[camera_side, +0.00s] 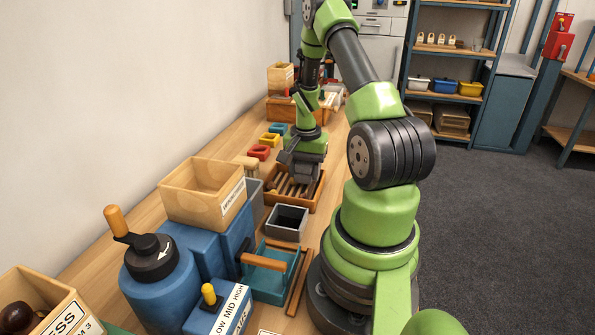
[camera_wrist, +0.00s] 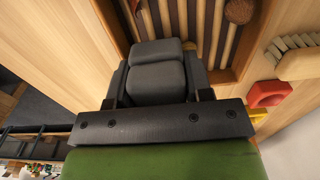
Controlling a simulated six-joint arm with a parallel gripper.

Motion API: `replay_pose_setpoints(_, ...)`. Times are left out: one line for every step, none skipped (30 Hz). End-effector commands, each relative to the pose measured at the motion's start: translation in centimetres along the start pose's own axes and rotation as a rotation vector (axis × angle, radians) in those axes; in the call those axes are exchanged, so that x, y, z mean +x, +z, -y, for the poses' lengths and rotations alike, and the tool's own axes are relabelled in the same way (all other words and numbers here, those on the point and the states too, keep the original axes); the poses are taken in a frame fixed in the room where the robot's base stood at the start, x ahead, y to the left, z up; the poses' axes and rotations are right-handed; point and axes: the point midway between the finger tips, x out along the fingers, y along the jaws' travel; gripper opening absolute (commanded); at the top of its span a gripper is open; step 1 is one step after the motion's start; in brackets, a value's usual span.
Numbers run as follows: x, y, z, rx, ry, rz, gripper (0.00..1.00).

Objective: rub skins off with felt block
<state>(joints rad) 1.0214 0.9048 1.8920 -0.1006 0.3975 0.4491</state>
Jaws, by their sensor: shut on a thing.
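My gripper (camera_side: 304,166) is low over the wooden slatted tray (camera_side: 317,195), pointing down. In the wrist view my gripper (camera_wrist: 158,92) is shut on a dark grey block, which looks like the felt block (camera_wrist: 157,52). The block sits at the slats of the tray (camera_wrist: 213,35); I cannot tell whether it touches them. A round brown chestnut (camera_wrist: 240,10) lies on the slats near the tray's far edge in the wrist view. Whatever is under the block is hidden.
A brush with pale bristles (camera_wrist: 292,45) lies beside the tray. A grey open box (camera_side: 287,222), a light wooden bin (camera_side: 205,192) and a blue crank machine (camera_side: 160,285) stand in front of the tray.

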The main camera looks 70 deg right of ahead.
Motion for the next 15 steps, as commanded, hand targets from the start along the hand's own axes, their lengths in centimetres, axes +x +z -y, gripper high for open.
replay_pose_setpoints(0.1,-0.5,0.0,0.002,0.000,-0.001,0.11)
replay_pose_setpoints(0.1,-0.8,0.0,0.002,0.000,0.000,0.11)
replay_pose_setpoints(0.0,-1.1,0.0,0.002,-0.001,-0.001,0.11)
replay_pose_setpoints(0.0,-1.4,0.0,0.003,-0.001,-0.001,0.11)
replay_pose_setpoints(0.0,-1.7,0.0,0.003,0.000,-0.001,0.11)
replay_pose_setpoints(0.0,-2.1,0.0,0.001,0.000,-0.001,0.11)
replay_pose_setpoints(0.0,-2.3,0.0,0.001,0.000,0.000,0.11)
replay_pose_setpoints(0.0,-2.2,0.4,-0.003,0.000,0.000,0.11)
replay_pose_setpoints(0.0,-2.1,0.8,-0.004,0.000,0.000,0.11)
replay_pose_setpoints(0.0,-2.1,1.1,-0.003,0.000,0.000,0.11)
replay_pose_setpoints(0.0,-2.1,1.4,-0.003,0.000,0.000,0.11)
replay_pose_setpoints(0.0,-2.1,1.8,-0.003,0.000,-0.001,0.11)
replay_pose_setpoints(0.0,-2.1,2.0,-0.003,0.000,0.000,0.11)
replay_pose_setpoints(0.0,-2.1,2.3,-0.003,0.000,0.000,0.11)
replay_pose_setpoints(0.0,-2.1,2.7,-0.003,0.000,0.000,0.11)
